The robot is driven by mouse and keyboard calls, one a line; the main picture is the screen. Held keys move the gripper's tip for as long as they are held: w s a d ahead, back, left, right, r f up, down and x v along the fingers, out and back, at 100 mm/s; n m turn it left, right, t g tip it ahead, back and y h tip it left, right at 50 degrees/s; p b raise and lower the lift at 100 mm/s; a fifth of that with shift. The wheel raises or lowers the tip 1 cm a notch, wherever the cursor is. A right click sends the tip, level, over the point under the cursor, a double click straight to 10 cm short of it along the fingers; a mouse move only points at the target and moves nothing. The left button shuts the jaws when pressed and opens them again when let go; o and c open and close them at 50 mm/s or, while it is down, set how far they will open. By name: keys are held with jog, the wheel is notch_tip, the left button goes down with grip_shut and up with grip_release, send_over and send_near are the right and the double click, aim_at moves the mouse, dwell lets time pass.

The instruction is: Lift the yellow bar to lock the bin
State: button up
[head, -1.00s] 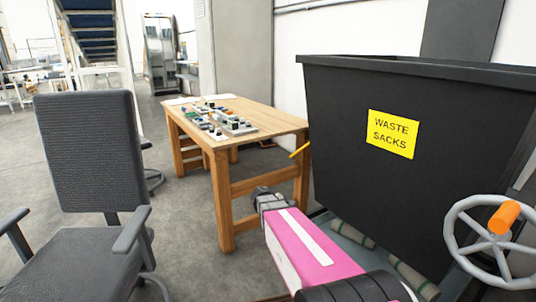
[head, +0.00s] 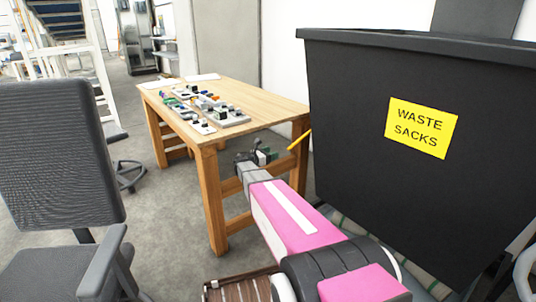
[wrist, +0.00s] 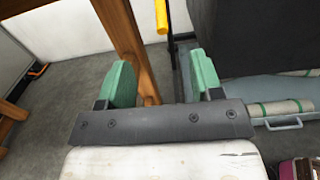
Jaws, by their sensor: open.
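The yellow bar (head: 299,139) sticks out at the left side of the black bin (head: 345,150), beside the wooden table's right end. In the wrist view the yellow bar (wrist: 161,15) is at the top centre, upright in the picture, with a dark rod below it. The bin has a yellow "WASTE SACKS" label (head: 422,127). My gripper (wrist: 155,80) is open and empty, its two green fingers apart. The bar lies beyond the fingertips, roughly in line with the gap between them. In the head view my gripper (head: 262,154) is left of the bar and slightly lower.
The wooden table (head: 262,98) carries several small parts, and its leg (wrist: 122,30) is close to my left finger. An office chair (head: 60,150) stands at the left. Rolls (wrist: 275,108) lie on a grey tray beneath the bin.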

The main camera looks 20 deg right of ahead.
aim_at(294, 144)
jog(key=shift+x, duration=7.9)
jog(key=shift+d, duration=0.1)
